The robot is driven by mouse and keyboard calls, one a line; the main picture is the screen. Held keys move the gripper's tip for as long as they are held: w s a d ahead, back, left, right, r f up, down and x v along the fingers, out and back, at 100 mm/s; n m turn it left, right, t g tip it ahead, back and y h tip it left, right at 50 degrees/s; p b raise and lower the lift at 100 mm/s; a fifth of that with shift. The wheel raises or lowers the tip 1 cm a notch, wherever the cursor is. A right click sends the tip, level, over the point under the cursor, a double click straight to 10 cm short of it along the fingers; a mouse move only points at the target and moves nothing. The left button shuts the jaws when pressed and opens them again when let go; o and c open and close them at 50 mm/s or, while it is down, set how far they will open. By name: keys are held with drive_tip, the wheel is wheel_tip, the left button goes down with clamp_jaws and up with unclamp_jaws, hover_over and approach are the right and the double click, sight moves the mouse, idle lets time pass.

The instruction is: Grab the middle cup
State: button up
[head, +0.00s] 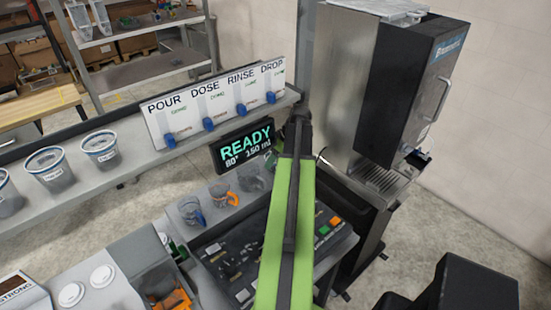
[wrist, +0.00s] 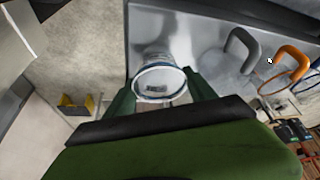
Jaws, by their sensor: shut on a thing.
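A clear cup with a blue-and-white rim and a label (wrist: 158,78) sits between the fingers of my gripper (wrist: 162,98) in the wrist view. The gripper is shut on it. In the head view the end of my arm reaches up beside the READY display; the fingers and held cup are hidden there. Three similar blue-rimmed cups stand on the upper shelf at left: a left one (head: 8,197), cut by the frame edge, a middle one (head: 50,172) and a right one (head: 102,150). I cannot tell where the held cup stood.
A lower ledge holds mugs with a blue handle (head: 194,212), an orange handle (head: 226,198) and a grey handle (head: 252,181). A READY display (head: 245,145) and a sign board (head: 215,102) stand close left of my arm. A steel dispenser (head: 410,95) stands right.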

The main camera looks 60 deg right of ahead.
wheel_tip(320, 180, up, 3)
drive_tip(key=shift+r+p, duration=0.1)
drive_tip(key=shift+p, duration=1.1)
drive_tip(key=s+d+f+b, duration=0.1)
drive_tip(key=s, duration=1.7)
drive_tip(key=shift+d, duration=0.15)
